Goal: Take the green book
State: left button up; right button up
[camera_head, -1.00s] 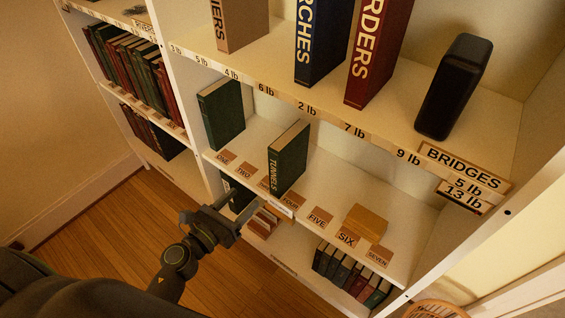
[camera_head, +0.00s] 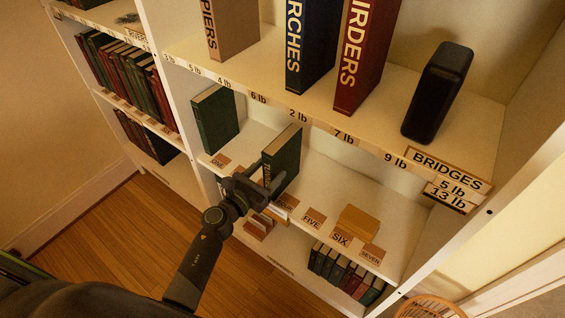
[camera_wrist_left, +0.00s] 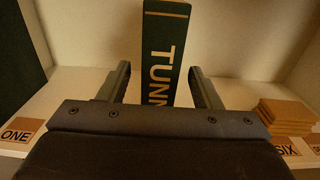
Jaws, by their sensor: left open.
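A green book lettered TUNNELS (camera_head: 283,161) stands upright on the middle shelf, spine toward me. It also shows in the left wrist view (camera_wrist_left: 165,50). A second green book (camera_head: 215,120) stands farther left on the same shelf. My left gripper (camera_head: 258,178) is in front of the TUNNELS book's spine. In the left wrist view its two open fingers (camera_wrist_left: 160,82) lie on either side of the lower spine. I cannot tell whether they touch it. The gripper hides the lower part of the spine. My right gripper is not in view.
Number cards line the shelf front, with SIX (camera_head: 340,238) beside a stack of tan blocks (camera_head: 358,222). The shelf above holds large books, among them a red one (camera_head: 362,60), and a black object (camera_head: 437,92). A white upright panel (camera_head: 165,90) stands at left.

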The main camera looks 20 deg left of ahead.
aim_at(278, 162)
pick_arm(q)
jog(key=x, duration=0.4)
jog(key=shift+w+d, duration=0.1)
jog(key=shift+w, duration=0.25)
grip_shut()
jog(key=shift+r, duration=0.1)
